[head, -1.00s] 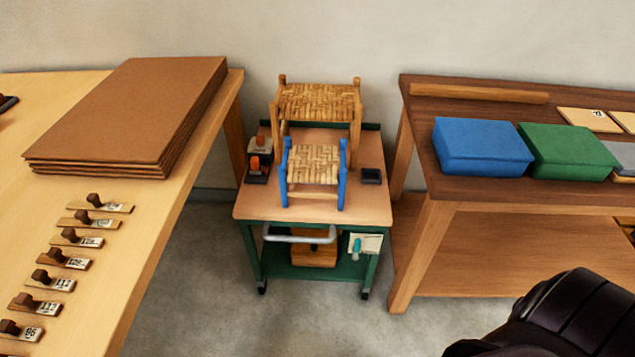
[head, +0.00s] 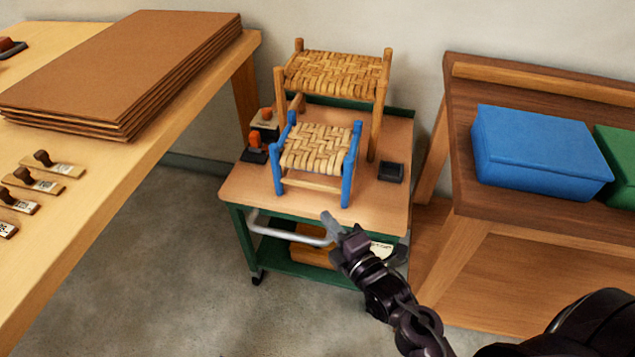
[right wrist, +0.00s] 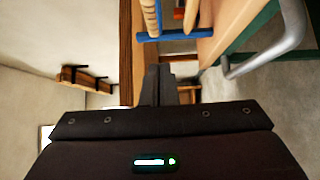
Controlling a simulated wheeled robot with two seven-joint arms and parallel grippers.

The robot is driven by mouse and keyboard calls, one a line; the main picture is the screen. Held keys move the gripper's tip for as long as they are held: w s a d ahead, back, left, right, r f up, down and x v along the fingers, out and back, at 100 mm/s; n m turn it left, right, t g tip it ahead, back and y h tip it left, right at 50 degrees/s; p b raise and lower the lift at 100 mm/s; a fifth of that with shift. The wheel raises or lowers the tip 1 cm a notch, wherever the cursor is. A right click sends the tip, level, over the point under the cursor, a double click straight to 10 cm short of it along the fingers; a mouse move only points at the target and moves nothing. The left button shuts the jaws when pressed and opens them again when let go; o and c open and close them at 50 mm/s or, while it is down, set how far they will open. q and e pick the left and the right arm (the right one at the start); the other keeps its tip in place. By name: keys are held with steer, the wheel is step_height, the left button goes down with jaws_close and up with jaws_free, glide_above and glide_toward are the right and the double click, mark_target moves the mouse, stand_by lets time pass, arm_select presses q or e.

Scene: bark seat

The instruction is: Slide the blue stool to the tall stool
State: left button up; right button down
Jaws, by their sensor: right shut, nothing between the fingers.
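The blue stool (head: 315,148), with blue legs and a woven seat, stands upright on the cart's wooden top. The tall stool (head: 335,75), all natural wood with a woven seat, stands behind it, slightly to the right. In the head view the blue stool overlaps the tall stool's lower part. My right gripper (head: 333,227) is shut and empty, in front of the cart's front edge near the handle, below and apart from the blue stool. In the right wrist view, blue stool legs (right wrist: 150,18) show at the top, beyond the shut fingers (right wrist: 158,85). My left gripper is out of view.
The green cart (head: 235,193) has a metal handle (head: 285,232) at its front. Orange-topped items (head: 255,148) and a small black tray (head: 391,172) flank the blue stool. A light table (head: 110,180) stands left; a dark bench with a blue box (head: 535,155) stands right.

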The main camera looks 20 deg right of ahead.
glide_toward(305, 172)
steer(key=w+a, duration=0.2)
steer(key=a, duration=0.1)
steer(key=w, duration=0.1)
steer(key=w+d, duration=0.1)
steer(key=w, duration=0.1)
steer(key=shift+d+f, duration=0.1)
steer(key=shift+d, duration=0.05)
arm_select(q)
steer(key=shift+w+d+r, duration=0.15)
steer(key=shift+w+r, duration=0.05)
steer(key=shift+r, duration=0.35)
arm_select(e)
steer(key=shift+w+d, duration=0.25)
steer(key=shift+w, duration=0.15)
